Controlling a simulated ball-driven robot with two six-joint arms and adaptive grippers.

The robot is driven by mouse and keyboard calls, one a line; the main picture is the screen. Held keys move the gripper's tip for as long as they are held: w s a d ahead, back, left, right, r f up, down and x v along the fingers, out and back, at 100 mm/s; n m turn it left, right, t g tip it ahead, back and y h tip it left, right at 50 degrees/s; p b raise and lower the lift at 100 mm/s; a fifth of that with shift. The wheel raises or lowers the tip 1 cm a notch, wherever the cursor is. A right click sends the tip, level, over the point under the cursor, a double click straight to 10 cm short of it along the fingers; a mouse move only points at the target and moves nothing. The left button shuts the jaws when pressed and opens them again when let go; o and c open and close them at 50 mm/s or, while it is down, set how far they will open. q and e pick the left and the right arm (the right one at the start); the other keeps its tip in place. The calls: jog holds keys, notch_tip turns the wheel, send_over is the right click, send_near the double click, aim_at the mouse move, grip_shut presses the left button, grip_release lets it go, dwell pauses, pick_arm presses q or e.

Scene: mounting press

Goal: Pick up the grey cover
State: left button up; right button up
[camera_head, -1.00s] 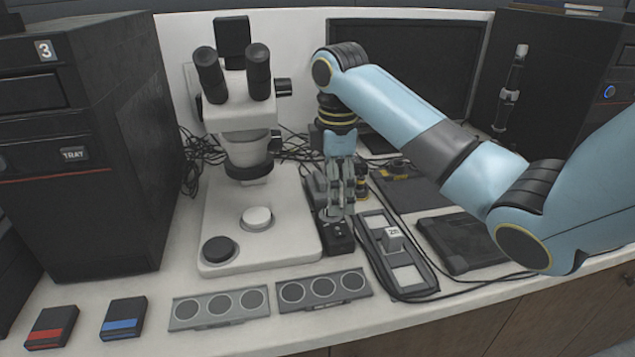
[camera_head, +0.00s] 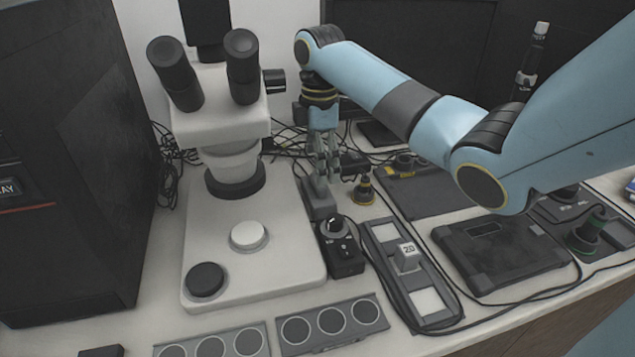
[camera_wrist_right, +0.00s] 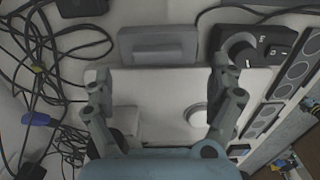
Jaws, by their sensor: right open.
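A grey block with a raised ridge, which looks like the grey cover (camera_head: 319,198), stands beside the right edge of the white microscope base, behind a black control box with a knob. In the right wrist view the grey cover (camera_wrist_right: 158,46) lies ahead of the fingers, roughly centred between them. My right gripper (camera_head: 324,168) is above and just behind the cover in the head view, pointing down, and its fingers hide part of it. In the right wrist view my right gripper (camera_wrist_right: 160,88) is open, its fingers spread wide and empty. My left gripper is out of view.
The microscope (camera_head: 220,120) stands close on the left. The black control box (camera_head: 342,250) is in front of the cover. A slide holder with a small block (camera_head: 407,258) and a small brass-coloured part (camera_head: 364,190) are to the right. Loose cables lie behind.

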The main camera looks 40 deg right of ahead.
aim_at(318, 191)
notch_tip(318, 191, down, 5)
jog(key=shift+w+r, duration=0.15)
jog(key=shift+f, duration=0.25)
jog(key=shift+c, duration=0.7)
jog(key=c, duration=0.4)
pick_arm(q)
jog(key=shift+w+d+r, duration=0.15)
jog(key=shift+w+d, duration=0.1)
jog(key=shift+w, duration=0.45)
pick_arm(e)
jog(key=c, duration=0.7)
